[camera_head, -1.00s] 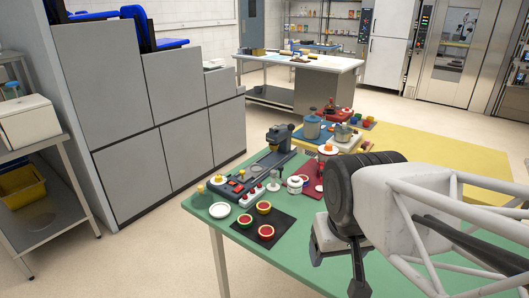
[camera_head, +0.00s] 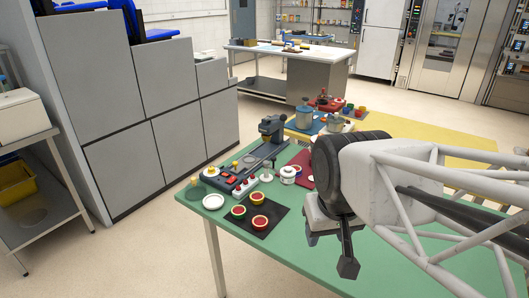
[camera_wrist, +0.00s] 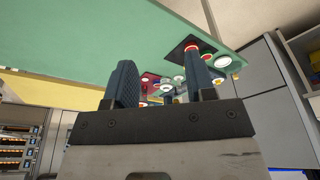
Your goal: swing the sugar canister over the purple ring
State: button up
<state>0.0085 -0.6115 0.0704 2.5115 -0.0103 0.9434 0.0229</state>
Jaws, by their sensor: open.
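I cannot make out a purple ring in either view. My gripper (camera_head: 330,252) hangs over the table's near part, to the right of and nearer than the canister. In the wrist view my gripper (camera_wrist: 161,80) has its two dark fingers apart. Small table items show between and beyond the fingers, too small to tell apart. Nothing is held.
A black mat (camera_head: 262,229) with round red-centred pieces lies at the table's front left, beside a white plate (camera_head: 208,201). The machine (camera_head: 245,165) and pots (camera_head: 305,118) stand farther back. The green table (camera_head: 285,255) is bare before my gripper.

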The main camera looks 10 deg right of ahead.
jog(key=w+r+m+g, duration=0.1)
jog(key=w+r, duration=0.2)
jog(key=w, duration=2.6)
jog(key=w+f, duration=0.4)
jog(key=w, duration=0.4)
jog(key=w+d+f+m+g, duration=0.1)
jog(key=w+f, duration=0.3)
jog(key=w, duration=0.5)
jog(key=w+d+f+m, duration=0.1)
jog(key=w+f, duration=0.4)
jog(key=w, duration=0.4)
jog(key=shift+w+g, duration=0.15)
jog(key=shift+g, duration=0.15)
jog(key=shift+w+f, duration=0.3)
jog(key=shift+f, duration=0.05)
jog(key=shift+f, duration=3.85)
grip_shut()
